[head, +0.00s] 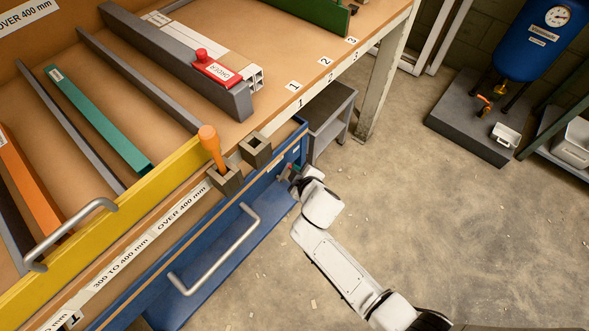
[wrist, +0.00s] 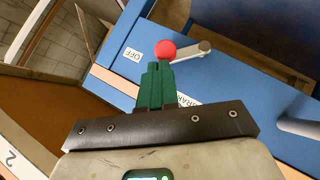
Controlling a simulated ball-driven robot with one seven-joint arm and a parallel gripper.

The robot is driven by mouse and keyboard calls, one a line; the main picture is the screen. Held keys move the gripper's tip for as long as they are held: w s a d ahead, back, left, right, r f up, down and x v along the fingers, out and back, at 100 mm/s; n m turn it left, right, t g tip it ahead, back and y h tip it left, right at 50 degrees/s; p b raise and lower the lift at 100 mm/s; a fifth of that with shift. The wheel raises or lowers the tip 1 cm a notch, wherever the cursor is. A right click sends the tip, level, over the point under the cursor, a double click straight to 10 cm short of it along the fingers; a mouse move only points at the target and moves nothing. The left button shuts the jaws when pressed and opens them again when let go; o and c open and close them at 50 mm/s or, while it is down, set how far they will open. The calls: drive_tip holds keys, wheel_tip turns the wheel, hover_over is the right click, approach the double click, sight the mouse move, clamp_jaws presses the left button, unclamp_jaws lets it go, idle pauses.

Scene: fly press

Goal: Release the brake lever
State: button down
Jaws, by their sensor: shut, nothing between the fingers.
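The brake lever is a short grey bar with a red ball knob (wrist: 165,50) on the blue panel (wrist: 225,75) in the wrist view. Its bar runs right from the knob to a round pivot (wrist: 204,46). A white OFF label (wrist: 132,54) is left of the knob. A second label (wrist: 188,100) is partly hidden by my fingers. My gripper (wrist: 158,66) has green fingers, shut and empty. Its tips appear just below the knob; I cannot tell whether they touch. In the head view my gripper (head: 295,172) is beside the blue bench end, its fingers small there.
An orange-handled tool (head: 209,140) stands in a square holder on the bench edge. A metal drawer handle (head: 215,250) juts from the blue front. A grey side shelf (head: 330,118) stands behind the gripper. The concrete floor right of my arm is clear.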

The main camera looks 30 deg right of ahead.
drive_tip(key=shift+w+d+f, duration=0.15)
drive_tip(key=shift+d+f, duration=0.05)
drive_tip(key=shift+d, duration=0.2)
drive_tip(key=shift+w+d+f, duration=0.15)
drive_tip(key=shift+d, duration=0.25)
drive_tip(key=shift+d+f, duration=0.1)
drive_tip(key=shift+d, duration=0.1)
drive_tip(key=s+r+p, duration=0.5)
drive_tip(key=s+r, duration=0.2)
drive_tip(key=r, duration=0.4)
drive_tip(key=shift+s+a+p, duration=0.25)
drive_tip(key=shift+a+p, duration=0.1)
drive_tip(key=shift+p, duration=0.05)
drive_tip(key=shift+f, duration=0.1)
